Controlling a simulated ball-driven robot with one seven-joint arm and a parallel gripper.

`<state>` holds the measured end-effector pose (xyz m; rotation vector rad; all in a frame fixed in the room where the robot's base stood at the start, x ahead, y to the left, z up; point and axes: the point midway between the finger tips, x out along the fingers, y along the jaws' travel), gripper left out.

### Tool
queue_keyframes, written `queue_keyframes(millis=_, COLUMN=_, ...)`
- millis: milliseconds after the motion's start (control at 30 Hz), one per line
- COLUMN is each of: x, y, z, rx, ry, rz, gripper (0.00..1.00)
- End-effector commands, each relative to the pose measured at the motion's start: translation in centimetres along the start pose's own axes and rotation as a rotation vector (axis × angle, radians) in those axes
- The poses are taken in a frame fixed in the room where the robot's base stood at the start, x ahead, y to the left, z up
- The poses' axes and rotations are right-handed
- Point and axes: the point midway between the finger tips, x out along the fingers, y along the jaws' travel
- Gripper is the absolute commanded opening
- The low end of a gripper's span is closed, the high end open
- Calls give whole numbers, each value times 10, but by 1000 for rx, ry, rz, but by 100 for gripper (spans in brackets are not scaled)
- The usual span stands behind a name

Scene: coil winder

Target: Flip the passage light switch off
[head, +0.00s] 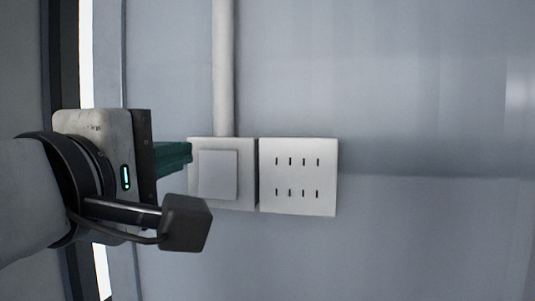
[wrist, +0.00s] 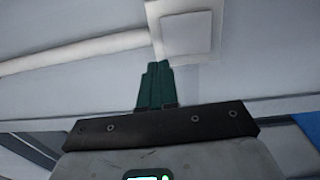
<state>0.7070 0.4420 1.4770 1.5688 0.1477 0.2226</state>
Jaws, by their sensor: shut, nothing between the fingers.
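The light switch (head: 217,175) is a pale square rocker in a white plate on the grey wall. It also shows at the top of the wrist view (wrist: 185,33). My gripper (head: 187,154) is shut and empty, with its green fingers together. In the head view the fingertips overlap the upper left edge of the switch plate. In the wrist view the fingertips (wrist: 159,64) lie just below the plate's lower left corner. I cannot tell whether they touch the plate. The rocker itself is uncovered.
A white slotted plate (head: 298,177) sits right beside the switch plate. A pale conduit (head: 224,70) runs up the wall from the switch. A dark frame with a bright strip (head: 87,60) stands at the left. The wall to the right is bare.

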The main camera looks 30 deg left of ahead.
Motion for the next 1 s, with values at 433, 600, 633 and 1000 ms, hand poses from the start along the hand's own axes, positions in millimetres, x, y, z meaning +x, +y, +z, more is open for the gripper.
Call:
queue_keyframes(millis=433, x=-64, y=8, z=0, rx=1, ry=0, rz=2, gripper=0)
queue_keyframes(millis=600, x=-78, y=11, z=0, rx=0, ry=0, rz=0, gripper=0)
queue_keyframes(millis=633, x=-79, y=11, z=0, rx=0, ry=0, rz=0, gripper=0)
queue_keyframes(millis=1000, x=-81, y=12, z=0, rx=-1, ry=0, rz=-1, gripper=0)
